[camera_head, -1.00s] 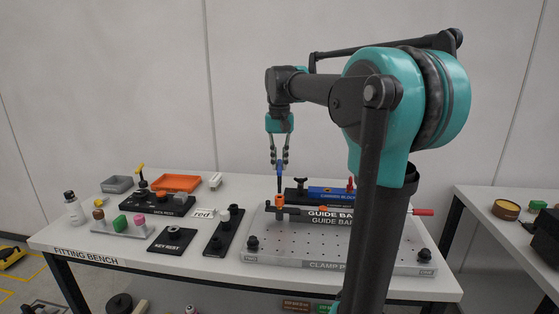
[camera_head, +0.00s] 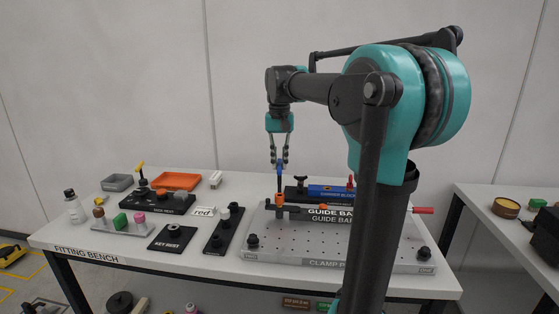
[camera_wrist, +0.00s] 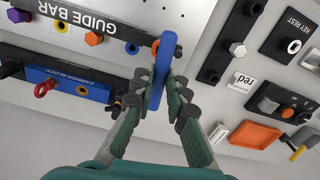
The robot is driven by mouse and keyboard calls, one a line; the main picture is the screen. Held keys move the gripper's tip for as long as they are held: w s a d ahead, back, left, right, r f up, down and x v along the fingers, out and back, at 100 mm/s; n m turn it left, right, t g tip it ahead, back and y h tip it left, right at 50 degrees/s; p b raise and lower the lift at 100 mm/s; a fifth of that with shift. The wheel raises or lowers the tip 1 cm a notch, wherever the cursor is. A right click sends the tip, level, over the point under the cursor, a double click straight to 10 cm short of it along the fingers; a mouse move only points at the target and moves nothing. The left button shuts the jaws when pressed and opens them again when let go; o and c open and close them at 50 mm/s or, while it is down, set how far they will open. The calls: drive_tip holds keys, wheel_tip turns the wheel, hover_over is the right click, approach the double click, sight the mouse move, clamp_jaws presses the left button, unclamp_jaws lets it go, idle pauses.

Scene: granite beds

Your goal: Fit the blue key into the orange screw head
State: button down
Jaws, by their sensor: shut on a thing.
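My gripper (camera_head: 280,163) is shut on the blue key (camera_head: 280,180), which hangs upright below the fingers. The orange screw head (camera_head: 280,198) stands at the left end of the guide bar, directly under the key. The key's lower end meets the top of the screw head in the head view; I cannot tell how deep it sits. In the wrist view the blue key (camera_wrist: 160,68) lies between my fingertips (camera_wrist: 166,82) and covers most of the screw head. Only a small orange edge (camera_wrist: 154,46) shows beside it.
The guide bar (camera_head: 325,220) lies on the clamp plate (camera_head: 300,245), with the carrier block (camera_head: 330,191) behind it. The key rest (camera_head: 172,237) and an orange tray (camera_head: 176,181) are to the left. A small black-knobbed plate (camera_head: 224,230) stands near the clamp plate's left edge.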

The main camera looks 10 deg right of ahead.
drive_tip(key=shift+f, duration=1.65)
drive_tip(key=c, duration=1.4)
unclamp_jaws()
drive_tip(key=shift+c, duration=0.2)
drive_tip(key=shift+r, duration=2.45)
drive_tip(key=shift+r, duration=0.1)
